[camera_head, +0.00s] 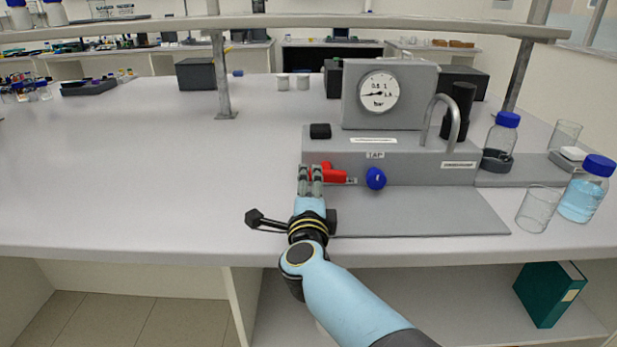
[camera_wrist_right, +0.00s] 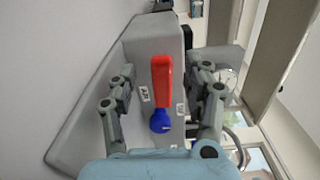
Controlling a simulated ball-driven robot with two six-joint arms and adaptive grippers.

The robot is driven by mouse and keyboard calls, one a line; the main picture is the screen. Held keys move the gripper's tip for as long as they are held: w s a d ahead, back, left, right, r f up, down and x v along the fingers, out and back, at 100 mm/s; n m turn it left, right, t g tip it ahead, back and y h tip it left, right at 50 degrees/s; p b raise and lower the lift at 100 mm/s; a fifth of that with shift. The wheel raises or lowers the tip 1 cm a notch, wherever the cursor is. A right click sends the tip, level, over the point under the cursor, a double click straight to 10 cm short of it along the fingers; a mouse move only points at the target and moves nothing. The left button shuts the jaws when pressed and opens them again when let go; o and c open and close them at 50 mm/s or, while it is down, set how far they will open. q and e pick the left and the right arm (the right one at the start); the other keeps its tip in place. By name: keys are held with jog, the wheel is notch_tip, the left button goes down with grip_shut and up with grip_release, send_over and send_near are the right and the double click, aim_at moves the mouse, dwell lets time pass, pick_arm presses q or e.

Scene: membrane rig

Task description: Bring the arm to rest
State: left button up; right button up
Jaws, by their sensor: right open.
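My right gripper (camera_head: 311,181) is in front of the left part of the grey rig (camera_head: 398,171). In the right wrist view its two fingers (camera_wrist_right: 165,97) are apart, with nothing held between them. The red lever handle (camera_head: 333,174) is just beyond the fingertips, partly hidden by them. In the right wrist view the red handle (camera_wrist_right: 162,80) shows between the fingers, with a blue knob (camera_wrist_right: 160,121) below it. The blue knob also shows right of the gripper in the head view (camera_head: 376,178). My left gripper is not in view.
A pressure gauge (camera_head: 379,93) stands on the rig beside a bent metal spout (camera_head: 441,115). An empty beaker (camera_head: 538,209) and a blue-capped bottle (camera_head: 584,190) stand at right. A shelf post (camera_head: 221,80) rises at back left. The bench (camera_head: 120,170) left of the gripper is clear.

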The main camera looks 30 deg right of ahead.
jog(key=shift+v, duration=1.5)
